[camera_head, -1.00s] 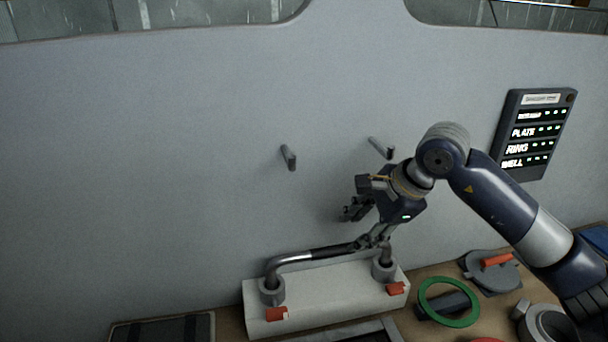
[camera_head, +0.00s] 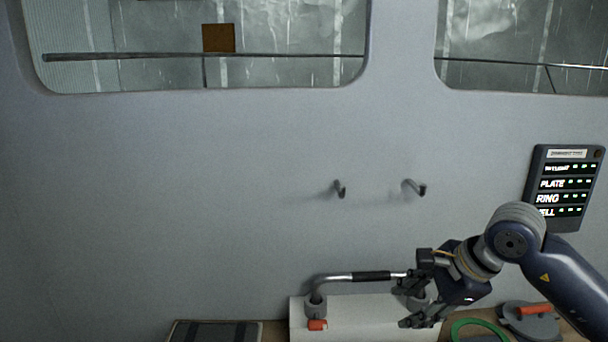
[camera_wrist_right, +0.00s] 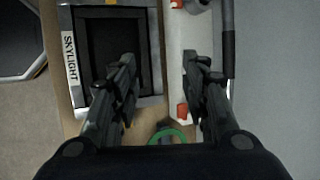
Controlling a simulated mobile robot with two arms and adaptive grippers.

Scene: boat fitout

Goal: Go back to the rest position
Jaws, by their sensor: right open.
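My right gripper (camera_head: 404,303) is open and empty at the right end of a white block (camera_head: 365,318). In the right wrist view its two fingers (camera_wrist_right: 158,62) are spread apart with nothing between them. A bent metal handrail with a black grip (camera_head: 371,276) stands upright in the sockets of the block. The gripper overlaps its right end in the head view, so I cannot tell there if they touch. In the right wrist view the block (camera_wrist_right: 178,70) and the rail's dark grip (camera_wrist_right: 228,52) lie below and around the right finger. My left gripper is not in view.
Two empty pegs (camera_head: 340,189) stick out of the grey wall. A lit sign panel (camera_head: 565,187) hangs at the right. A green ring (camera_head: 480,331) and a grey lid with a red handle (camera_head: 530,318) lie at the bench's right. A SKYLIGHT frame (camera_wrist_right: 70,55) lies beside the block.

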